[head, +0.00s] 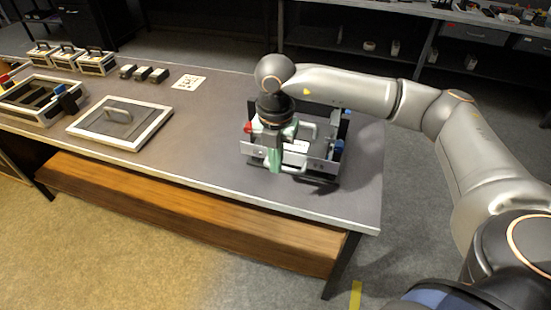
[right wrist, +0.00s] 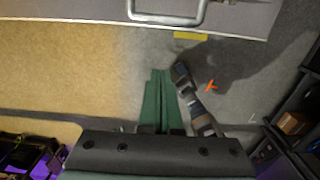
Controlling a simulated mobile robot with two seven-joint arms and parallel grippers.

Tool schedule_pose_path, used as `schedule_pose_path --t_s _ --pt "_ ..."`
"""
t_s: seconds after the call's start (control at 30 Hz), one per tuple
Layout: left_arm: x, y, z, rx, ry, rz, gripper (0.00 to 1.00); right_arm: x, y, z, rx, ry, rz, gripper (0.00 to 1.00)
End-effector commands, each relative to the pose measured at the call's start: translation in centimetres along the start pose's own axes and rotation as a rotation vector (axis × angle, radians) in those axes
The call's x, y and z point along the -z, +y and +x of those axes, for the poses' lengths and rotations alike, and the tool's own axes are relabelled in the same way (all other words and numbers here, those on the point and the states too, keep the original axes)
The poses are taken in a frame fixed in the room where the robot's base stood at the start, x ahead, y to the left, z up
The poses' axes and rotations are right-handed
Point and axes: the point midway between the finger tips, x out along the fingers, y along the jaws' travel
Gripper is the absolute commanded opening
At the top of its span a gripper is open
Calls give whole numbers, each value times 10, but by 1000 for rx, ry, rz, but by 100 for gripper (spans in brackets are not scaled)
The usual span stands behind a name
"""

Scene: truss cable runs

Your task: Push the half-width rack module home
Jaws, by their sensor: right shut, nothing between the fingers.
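The rack (head: 328,180) stands near the right end of the table, an open frame with pale front parts, bar handles and blue and red parts at its sides. Its inside is partly hidden by my right arm. I cannot make out which part is the half-width module or how deep it sits. My right gripper (head: 275,170) points down at the rack's front, its green fingers shut and empty; whether they touch it is unclear. In the right wrist view the shut fingers (right wrist: 160,73) point towards a grey surface with a metal handle (right wrist: 165,17). My left gripper is out of view.
A flat lid-like panel with a handle (head: 118,122) lies on the table to the left. The table between panel and rack is clear.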

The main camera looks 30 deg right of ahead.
Motion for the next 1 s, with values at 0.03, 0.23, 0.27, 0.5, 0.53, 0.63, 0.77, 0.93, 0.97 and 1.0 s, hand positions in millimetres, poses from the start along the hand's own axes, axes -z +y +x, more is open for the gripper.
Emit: schedule_pose_path --t_s 0.03,0.23,0.27,0.5,0.53,0.63,0.77,0.93,0.97,1.0 --pt "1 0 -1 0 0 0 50 0 -1 12 5 3 0 0" --pt "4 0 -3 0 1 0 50 1 -1 56 4 4 0 0" --pt "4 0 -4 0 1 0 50 1 0 62 3 4 0 0" --pt "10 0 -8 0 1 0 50 -27 0 70 -1 1 2 0" --pt "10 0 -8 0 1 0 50 -29 0 71 -1 1 1 0" --pt "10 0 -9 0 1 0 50 -36 0 71 -1 2 0 0" --pt "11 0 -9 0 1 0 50 -39 0 72 -1 3 -2 0" --pt "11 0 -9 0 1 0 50 -39 0 72 -1 3 -2 0" --pt "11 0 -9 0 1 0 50 -39 0 72 -1 3 -2 0" --pt "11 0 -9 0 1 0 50 -39 0 72 -1 3 -2 0"
